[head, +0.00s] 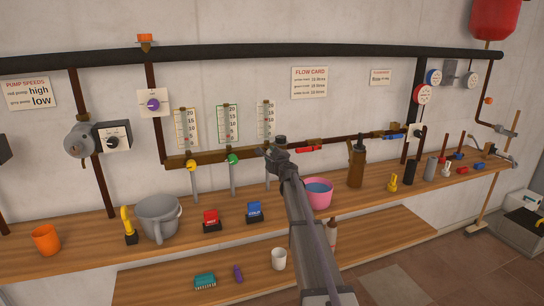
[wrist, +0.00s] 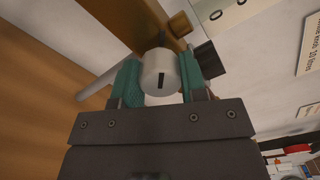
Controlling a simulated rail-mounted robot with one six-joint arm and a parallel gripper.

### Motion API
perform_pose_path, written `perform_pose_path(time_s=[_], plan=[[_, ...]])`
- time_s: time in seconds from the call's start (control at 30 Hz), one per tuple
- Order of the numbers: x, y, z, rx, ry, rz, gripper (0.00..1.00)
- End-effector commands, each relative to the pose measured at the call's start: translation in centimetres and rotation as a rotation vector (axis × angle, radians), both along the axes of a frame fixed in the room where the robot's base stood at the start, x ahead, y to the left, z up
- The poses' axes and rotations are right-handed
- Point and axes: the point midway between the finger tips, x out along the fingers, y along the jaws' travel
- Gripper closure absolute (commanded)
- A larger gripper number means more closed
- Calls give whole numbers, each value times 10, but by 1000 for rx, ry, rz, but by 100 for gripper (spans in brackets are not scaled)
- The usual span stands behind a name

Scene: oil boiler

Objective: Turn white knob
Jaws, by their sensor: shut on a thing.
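The white knob (wrist: 158,70) with a dark slot mark on its face shows in the wrist view, between the two teal fingers of my gripper (wrist: 161,78). The fingers are shut on it, one on each side. In the head view my gripper (head: 272,156) is at the lower end of the third flow gauge (head: 265,120), on the brown pipe, and hides the knob. Two other gauges to the left have a yellow knob (head: 192,166) and a green knob (head: 233,159) below them.
A wooden bench (head: 100,222) runs under the pipe. On it are a grey pot (head: 160,215), a pink bowl (head: 318,197) close to my arm, a brown bottle (head: 356,168) and small red and blue items. A flow card (head: 310,82) hangs on the wall.

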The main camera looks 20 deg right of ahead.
Motion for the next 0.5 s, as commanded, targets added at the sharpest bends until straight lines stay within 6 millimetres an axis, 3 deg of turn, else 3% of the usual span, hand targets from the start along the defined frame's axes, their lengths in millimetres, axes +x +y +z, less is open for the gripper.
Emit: perform_pose_path(time_s=[0.03,0.07,0.1,0.3,0.5], plan=[[0,0,0,0,0,0,85],[0,0,0,0,0,0,59],[0,0,0,1,0,0,55],[0,0,0,1,0,0,36],[0,0,0,2,0,0,35]])
